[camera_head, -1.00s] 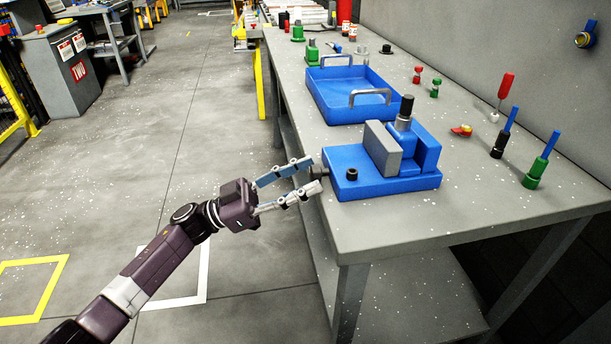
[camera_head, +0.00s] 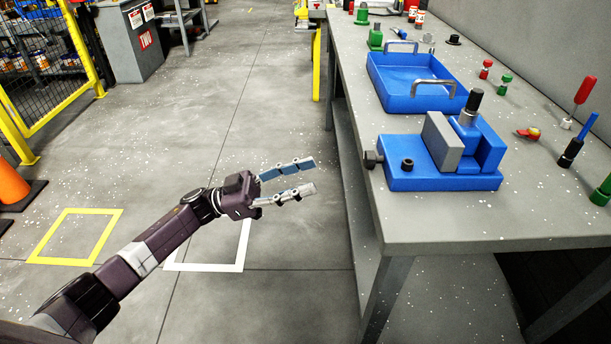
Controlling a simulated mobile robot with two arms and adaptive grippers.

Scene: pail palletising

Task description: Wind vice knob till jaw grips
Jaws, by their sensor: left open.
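The blue vice (camera_head: 440,178) sits at the near left edge of the grey workbench (camera_head: 420,226). Its grey jaw plate (camera_head: 442,142) stands beside a blue block, with a black-topped cylinder (camera_head: 472,106) held upright there. I cannot tell whether the jaw touches the cylinder. The dark vice knob (camera_head: 372,160) sticks out past the bench's left edge. My left gripper (camera_head: 312,175) is open and empty, left of the knob and clear of it, pointing toward the bench. My right gripper does not show.
A blue tray (camera_head: 385,85) with metal handles stands behind the vice. Screwdriver-like tools, including a red-handled one (camera_head: 584,92), stand at the bench's right. Small red and green parts lie nearby. The floor left of the bench is open, with yellow and white marked squares.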

